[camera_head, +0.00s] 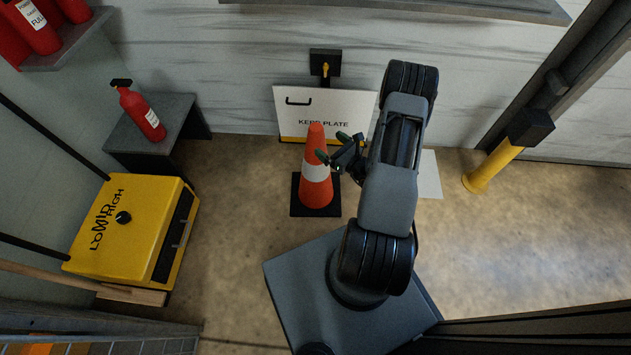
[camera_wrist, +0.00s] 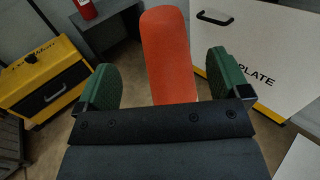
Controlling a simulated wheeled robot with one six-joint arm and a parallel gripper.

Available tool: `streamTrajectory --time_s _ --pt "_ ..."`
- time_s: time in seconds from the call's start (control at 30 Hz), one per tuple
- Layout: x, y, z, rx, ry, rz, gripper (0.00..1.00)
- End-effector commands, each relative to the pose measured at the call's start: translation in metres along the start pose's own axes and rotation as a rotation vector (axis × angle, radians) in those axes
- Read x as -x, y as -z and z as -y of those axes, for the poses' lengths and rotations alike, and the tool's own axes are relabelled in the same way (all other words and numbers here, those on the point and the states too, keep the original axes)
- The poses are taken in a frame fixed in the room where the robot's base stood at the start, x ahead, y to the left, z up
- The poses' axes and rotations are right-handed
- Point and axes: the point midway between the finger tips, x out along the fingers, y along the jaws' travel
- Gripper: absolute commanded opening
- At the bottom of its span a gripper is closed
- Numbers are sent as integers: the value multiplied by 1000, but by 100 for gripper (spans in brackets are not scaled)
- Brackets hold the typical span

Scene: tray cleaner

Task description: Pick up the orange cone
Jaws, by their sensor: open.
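The orange cone (camera_head: 316,175) with a white band stands upright on its dark square base on the floor, in front of the white panel. In the wrist view the cone's orange upper part (camera_wrist: 168,55) shows between the fingers; its band and base are hidden behind my gripper body. My gripper (camera_head: 333,148) is at the cone's upper part, beside its right side in the head view. In the wrist view my gripper (camera_wrist: 166,84) is open, with green finger pads on either side of the cone and gaps showing at both sides. I cannot tell how deep the cone sits between them.
A white kerb plate panel (camera_head: 350,108) leans against the wall behind the cone. A yellow machine (camera_head: 125,230) stands at left, near a grey bench (camera_head: 180,110) with a fire extinguisher (camera_head: 142,112). A yellow post (camera_head: 490,168) stands at right. Floor left of the cone is clear.

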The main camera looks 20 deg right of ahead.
Motion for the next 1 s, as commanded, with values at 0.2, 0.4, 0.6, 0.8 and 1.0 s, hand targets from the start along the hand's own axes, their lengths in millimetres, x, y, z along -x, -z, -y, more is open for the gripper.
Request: streamTrajectory --time_s 0.2,0.4,0.6,0.8,1.0 --pt "-21 0 0 1 -1 1 94" --pt "-34 2 1 3 -3 1 94" --pt "-61 3 4 3 -4 2 94" --pt "-74 2 4 0 -1 0 94" --pt "-75 1 4 0 -1 0 94"
